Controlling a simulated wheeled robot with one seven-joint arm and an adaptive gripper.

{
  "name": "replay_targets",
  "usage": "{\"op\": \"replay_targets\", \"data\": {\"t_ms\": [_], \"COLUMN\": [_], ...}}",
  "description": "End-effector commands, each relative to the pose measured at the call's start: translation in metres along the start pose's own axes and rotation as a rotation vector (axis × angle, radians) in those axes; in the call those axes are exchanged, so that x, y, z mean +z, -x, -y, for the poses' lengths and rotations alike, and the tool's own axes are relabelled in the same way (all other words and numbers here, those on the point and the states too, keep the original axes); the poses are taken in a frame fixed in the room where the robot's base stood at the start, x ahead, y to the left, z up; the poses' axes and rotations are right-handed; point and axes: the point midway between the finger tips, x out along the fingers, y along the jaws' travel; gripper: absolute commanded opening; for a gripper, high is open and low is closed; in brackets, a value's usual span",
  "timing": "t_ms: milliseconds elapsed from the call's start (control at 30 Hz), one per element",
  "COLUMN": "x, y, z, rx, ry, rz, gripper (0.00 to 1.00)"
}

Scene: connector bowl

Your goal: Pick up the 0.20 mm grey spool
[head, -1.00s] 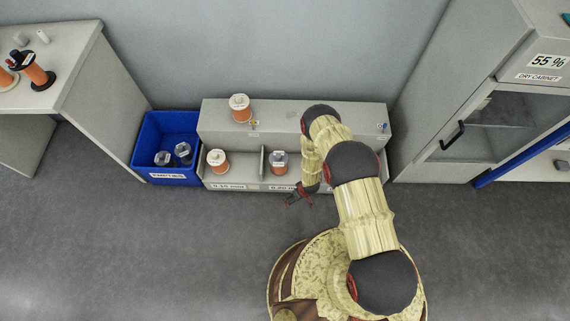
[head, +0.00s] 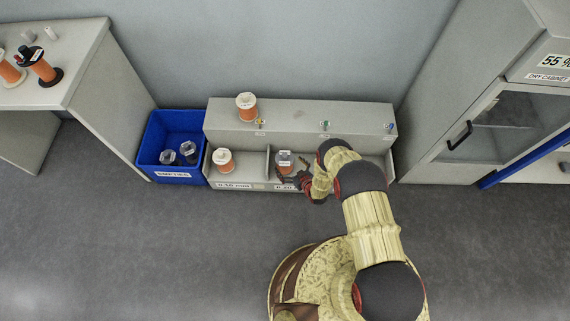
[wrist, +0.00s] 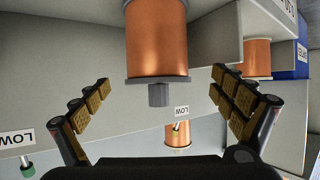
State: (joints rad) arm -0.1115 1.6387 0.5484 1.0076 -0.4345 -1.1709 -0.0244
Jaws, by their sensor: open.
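The grey spool (head: 285,159), copper wire with grey flanges, stands in the rack's lower bay over the partly hidden 0.20 mm label (head: 285,187). In the wrist view the copper spool (wrist: 157,40) is at top centre, its upper end cut off by the frame, with a grey flange and a hub stub facing down. My gripper (head: 289,181) is at the front of that bay, close to the spool. In the wrist view my gripper (wrist: 160,80) is open, with one finger on each side of the spool and a visible gap to each.
A white-flanged spool (head: 224,162) stands in the left bay, past a divider (head: 268,162). Another white-flanged spool (head: 246,107) stands on the rack's upper ledge. A blue bin (head: 157,141) with clear empty spools is left of the rack.

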Motion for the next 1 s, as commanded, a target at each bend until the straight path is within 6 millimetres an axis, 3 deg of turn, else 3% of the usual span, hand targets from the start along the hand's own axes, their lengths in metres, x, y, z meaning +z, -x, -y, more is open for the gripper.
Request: {"op": "replay_targets", "data": {"t_ms": [500,733,1000], "x": [0.007,0.005,0.005], "y": [-0.055,-0.056,-0.056], "z": [-0.003,-0.004,-0.004], "rx": [0.001,0.001,0.002], "ry": [0.001,0.000,0.000], "rz": [0.001,0.002,0.002], "gripper": [0.96,0.96,0.80]}}
